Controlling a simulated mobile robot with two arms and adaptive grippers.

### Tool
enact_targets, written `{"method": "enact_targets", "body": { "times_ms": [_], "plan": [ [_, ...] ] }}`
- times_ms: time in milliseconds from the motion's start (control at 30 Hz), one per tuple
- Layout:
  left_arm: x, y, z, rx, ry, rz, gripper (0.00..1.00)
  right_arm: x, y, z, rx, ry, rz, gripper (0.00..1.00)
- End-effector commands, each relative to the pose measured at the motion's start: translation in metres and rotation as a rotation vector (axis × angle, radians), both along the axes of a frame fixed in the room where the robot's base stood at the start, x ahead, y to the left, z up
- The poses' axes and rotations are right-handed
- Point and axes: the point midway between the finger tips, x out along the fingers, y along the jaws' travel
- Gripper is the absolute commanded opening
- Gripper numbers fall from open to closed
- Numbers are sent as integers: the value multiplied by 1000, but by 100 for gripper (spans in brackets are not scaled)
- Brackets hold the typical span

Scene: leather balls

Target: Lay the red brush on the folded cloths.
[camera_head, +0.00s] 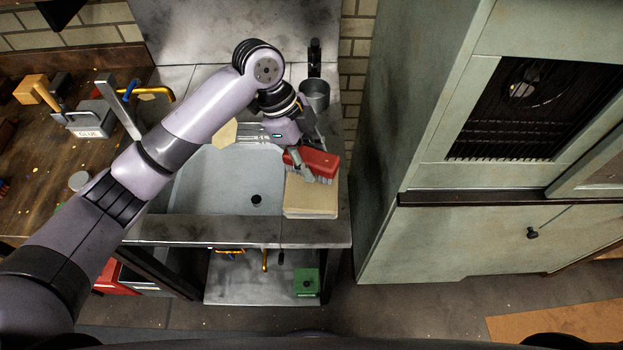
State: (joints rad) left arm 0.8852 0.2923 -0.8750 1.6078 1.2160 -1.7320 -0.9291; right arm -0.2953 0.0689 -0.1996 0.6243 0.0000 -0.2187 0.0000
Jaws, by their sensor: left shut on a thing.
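The red brush (318,161) is at the right end of the sink unit, with its bristles facing down. My left gripper (300,160) is shut on the brush at its left part. The folded cloths (311,197) form a beige stack on the sink's right ledge. The brush is over the back part of the stack; I cannot tell whether it touches the cloths. The left arm crosses the view from the lower left and hides part of the sink and workbench. My right gripper is not in view.
The sink basin (222,190) lies left of the cloths. A grey cup (316,94) stands behind the brush. A tall green cabinet (447,240) closes off the right side. A grey glue box (91,119) sits on the wooden bench at left.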

Motion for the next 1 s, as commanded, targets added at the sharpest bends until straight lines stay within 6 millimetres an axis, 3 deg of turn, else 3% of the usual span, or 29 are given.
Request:
{"method": "enact_targets", "body": {
  "times_ms": [133,433,633,1000],
  "plan": [
    [-1,0,-30,0,4,1,14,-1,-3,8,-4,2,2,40],
    [0,0,-56,-1,1,1,14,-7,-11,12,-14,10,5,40],
    [0,0,-84,-1,1,1,14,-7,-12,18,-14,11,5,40],
    [0,0,-92,-1,-2,1,14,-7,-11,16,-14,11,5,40]
  ]
}}
